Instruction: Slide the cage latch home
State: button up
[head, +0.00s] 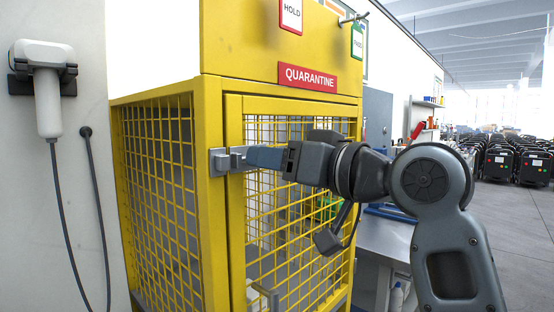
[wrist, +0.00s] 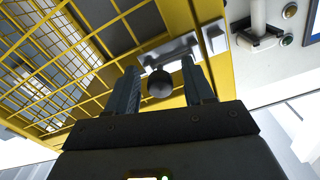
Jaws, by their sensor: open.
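The yellow quarantine cage (head: 212,240) stands in front of me, its mesh door (head: 236,200) flush with the frame. The silver cage latch (head: 222,162) sits at the door's left edge, partly hidden by my gripper in the head view. My gripper (head: 248,157) is at the latch. In the wrist view the latch plate (wrist: 180,48) lies across the door edge and its dark round knob (wrist: 160,84) shows between the two fingers of my gripper (wrist: 160,86). The fingers are apart, on either side of the knob. I cannot tell whether either finger touches it.
A red QUARANTINE sign (head: 307,77) is on the cage's upper panel. A white handheld device (head: 47,90) with a cable hangs on the wall at left. A grey bench (head: 385,236) stands right of the cage, behind my arm.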

grip_shut()
dwell(0.3)
jog(key=shift+s, duration=0.1)
